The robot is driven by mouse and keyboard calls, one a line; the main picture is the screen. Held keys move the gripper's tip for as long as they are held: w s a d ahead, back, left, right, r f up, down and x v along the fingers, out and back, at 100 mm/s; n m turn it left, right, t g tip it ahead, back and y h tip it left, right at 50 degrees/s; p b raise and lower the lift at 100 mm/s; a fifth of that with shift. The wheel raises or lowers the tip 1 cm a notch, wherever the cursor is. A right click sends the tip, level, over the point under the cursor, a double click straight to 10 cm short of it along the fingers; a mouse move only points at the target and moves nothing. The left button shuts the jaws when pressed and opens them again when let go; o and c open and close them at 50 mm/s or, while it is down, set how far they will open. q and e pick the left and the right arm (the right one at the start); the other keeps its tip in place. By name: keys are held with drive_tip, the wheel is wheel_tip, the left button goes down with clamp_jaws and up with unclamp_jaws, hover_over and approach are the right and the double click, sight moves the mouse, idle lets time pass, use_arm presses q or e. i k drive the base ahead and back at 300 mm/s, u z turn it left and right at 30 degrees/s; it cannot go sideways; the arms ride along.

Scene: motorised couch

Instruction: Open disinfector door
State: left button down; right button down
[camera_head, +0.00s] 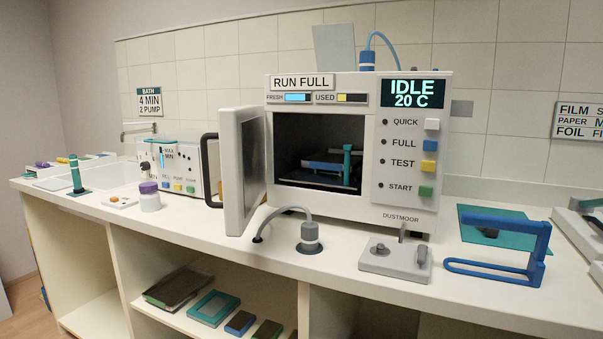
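The disinfector (405,215) is a white box standing on the counter. Its display (412,93) reads IDLE 20 C. Its door (241,170) stands open, swung out to the left, with a dark handle (209,170) on its outer side. The dark chamber (292,135) is exposed and holds a rack (325,178) with blue and teal parts. Coloured buttons marked QUICK, FULL, TEST and START run down the right of the front. Neither of my grippers is in view.
A grey hose with a fitting (310,236) stands on the counter before the disinfector. A grey latch-like device (396,262) and a blue frame (500,275) are to the right. A purple-lidded jar (149,197) and a white control box (175,168) are left. Shelves below hold books.

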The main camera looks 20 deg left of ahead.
sight(240, 134)
drive_tip(key=i, duration=0.4)
drive_tip(key=u, duration=0.95)
